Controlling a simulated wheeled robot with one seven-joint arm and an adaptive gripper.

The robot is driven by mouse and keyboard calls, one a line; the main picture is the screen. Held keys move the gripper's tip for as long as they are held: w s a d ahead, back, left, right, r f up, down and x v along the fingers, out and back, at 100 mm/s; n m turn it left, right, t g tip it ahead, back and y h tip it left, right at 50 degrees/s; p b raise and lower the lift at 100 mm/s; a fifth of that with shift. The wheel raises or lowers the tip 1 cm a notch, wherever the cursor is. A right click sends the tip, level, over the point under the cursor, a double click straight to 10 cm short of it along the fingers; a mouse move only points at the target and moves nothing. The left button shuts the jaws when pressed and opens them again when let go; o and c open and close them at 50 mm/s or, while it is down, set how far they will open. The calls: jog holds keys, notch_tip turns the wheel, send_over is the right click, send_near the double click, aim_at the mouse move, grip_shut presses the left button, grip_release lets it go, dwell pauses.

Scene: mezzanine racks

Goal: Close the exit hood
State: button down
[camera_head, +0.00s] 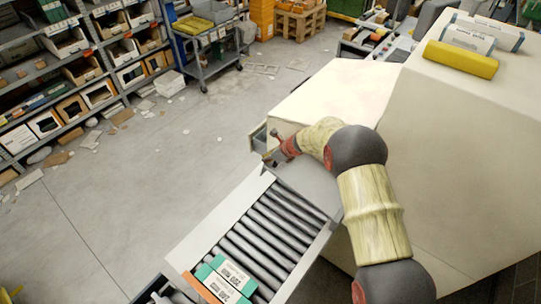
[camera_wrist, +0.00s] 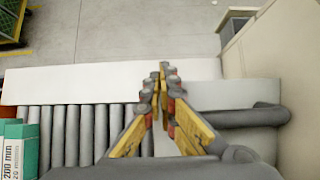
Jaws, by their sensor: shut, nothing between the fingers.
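The exit hood (camera_head: 312,190) is a grey panel at the cream machine's outlet, above the upper end of the roller conveyor. It sticks out from the machine, and my arm hides part of it. In the wrist view the hood's pale grey surface (camera_wrist: 225,95) carries a dark grey bar handle (camera_wrist: 240,116). My gripper (camera_head: 272,158) is over the hood's far side in the head view. In the wrist view my gripper (camera_wrist: 163,70) is shut and empty, its fingers to the left of the handle's free length. Whether they touch the handle or hood is unclear.
The roller conveyor (camera_head: 262,232) runs toward the lower left, with green-and-white boxes (camera_head: 224,280) at its lower end. The cream machine body (camera_head: 440,150) rises on the right. Open floor (camera_head: 120,190) lies left, before shelves (camera_head: 70,80) and a cart (camera_head: 205,50).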

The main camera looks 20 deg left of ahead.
jog(key=f+b, duration=0.1)
jog(key=f, duration=0.2)
jog(key=a+f+b, duration=0.1)
jog(key=f, duration=0.1)
jog(key=f+b, duration=0.1)
jog(key=f, duration=0.2)
jog(key=shift+w+a+f, duration=0.3)
jog(key=shift+a+f, duration=0.05)
jog(key=shift+s+d+f+b, duration=0.25)
jog(key=shift+s+f+b, duration=0.2)
jog(key=shift+f, duration=0.35)
jog(key=shift+w+r+p, duration=0.15)
jog(key=shift+r+p, duration=0.15)
jog(key=shift+r, duration=0.2)
notch_tip(320, 180, up, 15)
send_over(265, 169)
jog(key=shift+a+p, duration=0.3)
jog(key=shift+p, duration=0.1)
